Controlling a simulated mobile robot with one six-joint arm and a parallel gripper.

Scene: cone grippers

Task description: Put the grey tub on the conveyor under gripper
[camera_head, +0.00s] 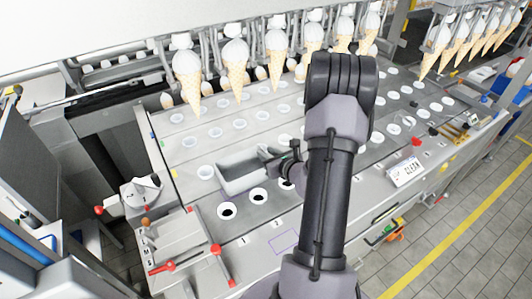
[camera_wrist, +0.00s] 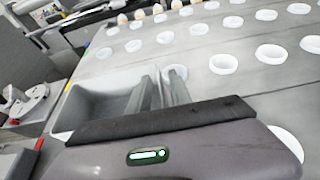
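The grey tub (camera_head: 232,184) is an open rectangular box on the conveyor (camera_head: 190,150), among the rows of white cups, at the left of my arm. My gripper (camera_head: 272,163) is at the tub's right end in the head view. In the wrist view the tub (camera_wrist: 72,108) lies at the left, and its inside looks empty. The two fingers of my gripper (camera_wrist: 160,82) stand apart, one on the inner side of the tub's right wall and one on the outer side. Whether they touch the wall is hard to see.
Ice cream cones (camera_head: 236,72) hang from cone grippers in a row above the back of the conveyor. Several white cups (camera_head: 205,172) sit in holes around the tub. A red-handled fixture (camera_head: 180,250) stands at the front left. Small tools (camera_head: 452,132) lie at the right.

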